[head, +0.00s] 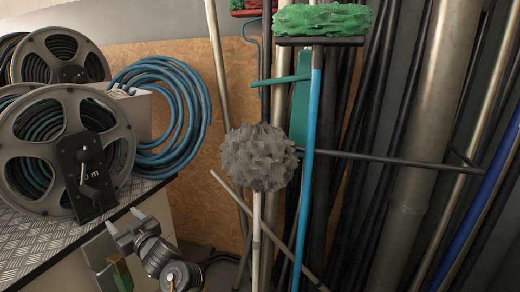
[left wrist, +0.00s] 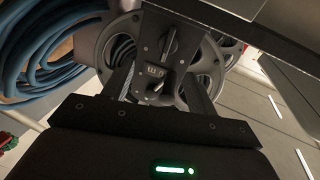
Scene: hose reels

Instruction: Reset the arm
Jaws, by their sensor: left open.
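My left gripper (head: 125,222) is open and empty in the head view, low in front of the near hose reel's bench. Its two grey fingers point up and toward the reel, apart from each other. The near hose reel (head: 40,112) is a grey spoked wheel wound with dark teal hose. It stands upright with a black bracket and small crank (head: 88,180) on its face. In the left wrist view the reel (left wrist: 205,62) and its black bracket (left wrist: 155,50) show beyond and between the open fingers. I cannot tell any contact. My right gripper is not in view.
A second reel (head: 60,58) stands behind. A loose blue hose coil (head: 186,110) hangs beside a white box. The bench's metal plate (head: 35,245) has an edge beside my gripper. Brooms, a grey duster (head: 260,157) and upright poles crowd the right.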

